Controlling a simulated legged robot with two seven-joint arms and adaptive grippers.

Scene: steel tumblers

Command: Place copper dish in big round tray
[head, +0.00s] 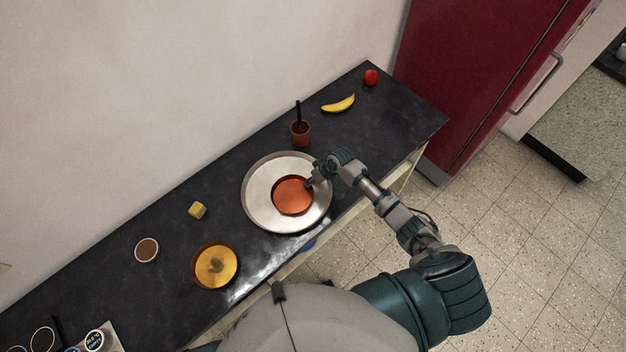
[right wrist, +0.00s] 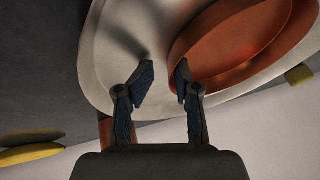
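The copper dish (head: 292,196) lies inside the big round tray (head: 257,211), a wide silver tray on the dark counter. The dish sits towards the right of the tray's floor. My right gripper (head: 309,184) is at the dish's right rim. In the right wrist view, the gripper (right wrist: 164,72) has its fingertips apart with nothing held between them. One finger overlaps the edge of the copper dish (right wrist: 228,45); I cannot tell whether it touches. The tray (right wrist: 115,50) shows behind the other finger. My left gripper is not in view.
A brown cup (head: 300,139) with a dark stick stands behind the tray. A banana (head: 339,104) and red apple (head: 371,77) lie farther right. A yellow cube (head: 198,210), golden dish (head: 214,281) and small brown-filled bowl (head: 146,250) are left. A red cabinet (head: 470,70) stands beyond the counter.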

